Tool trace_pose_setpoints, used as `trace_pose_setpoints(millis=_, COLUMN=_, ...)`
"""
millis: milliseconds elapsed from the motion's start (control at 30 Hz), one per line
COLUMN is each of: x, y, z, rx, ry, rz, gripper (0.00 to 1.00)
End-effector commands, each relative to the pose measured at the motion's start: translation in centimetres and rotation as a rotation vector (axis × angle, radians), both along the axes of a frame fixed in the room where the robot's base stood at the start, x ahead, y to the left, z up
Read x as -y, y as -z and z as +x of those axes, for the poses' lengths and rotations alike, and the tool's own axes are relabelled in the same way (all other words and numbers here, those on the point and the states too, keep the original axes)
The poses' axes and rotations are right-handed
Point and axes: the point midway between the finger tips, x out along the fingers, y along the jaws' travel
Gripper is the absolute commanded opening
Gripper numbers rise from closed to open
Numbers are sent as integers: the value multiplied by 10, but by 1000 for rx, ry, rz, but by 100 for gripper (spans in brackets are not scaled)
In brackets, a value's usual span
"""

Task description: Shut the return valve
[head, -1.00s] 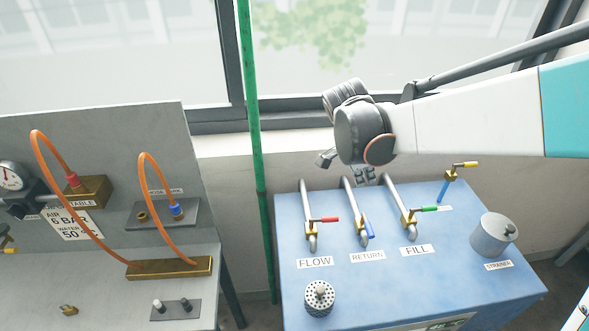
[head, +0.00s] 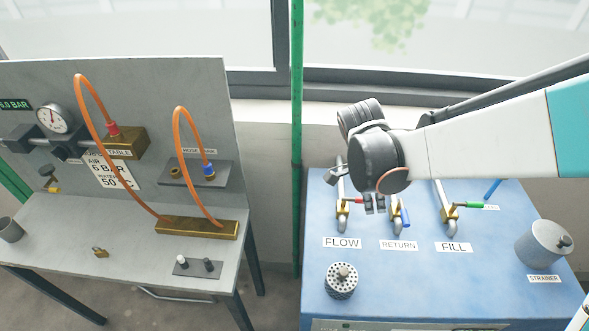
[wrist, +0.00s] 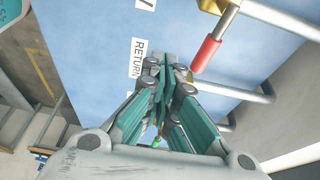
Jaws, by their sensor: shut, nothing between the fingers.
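The return valve stands on the blue box behind the RETURN label (head: 398,245). Its blue lever (head: 404,217) points toward the front, roughly along its pipe. The upper part of its pipe is hidden behind my arm. My gripper (head: 375,204) is shut and empty, just left of the return valve, between it and the flow valve's red lever. I cannot tell whether it touches either. In the wrist view my shut fingers (wrist: 162,65) are beside the RETURN label (wrist: 138,58), and they hide the blue lever.
The flow valve's red lever (wrist: 206,54) is close to my fingers. The fill valve's green lever (head: 468,203) is to the right. A perforated cap (head: 341,281) and the strainer (head: 544,245) stand on the box. A grey bench (head: 130,270) with orange hoses is at left.

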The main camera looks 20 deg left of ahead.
Motion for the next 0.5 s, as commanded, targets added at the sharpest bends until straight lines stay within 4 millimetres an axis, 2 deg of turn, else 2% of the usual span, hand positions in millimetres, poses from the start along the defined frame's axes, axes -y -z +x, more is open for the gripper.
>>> trace_pose_setpoints(millis=33, x=0, y=13, z=-2, rx=0, ry=-6, rz=0, gripper=0)
trace_pose_setpoints(millis=100, x=3, y=23, z=-1, rx=0, ry=-5, rz=0, gripper=0)
trace_pose_setpoints(millis=300, x=31, y=22, z=6, rx=1, ry=-2, rz=0, gripper=0)
trace_pose_setpoints(millis=500, x=42, y=24, z=8, rx=0, ry=-2, rz=0, gripper=0)
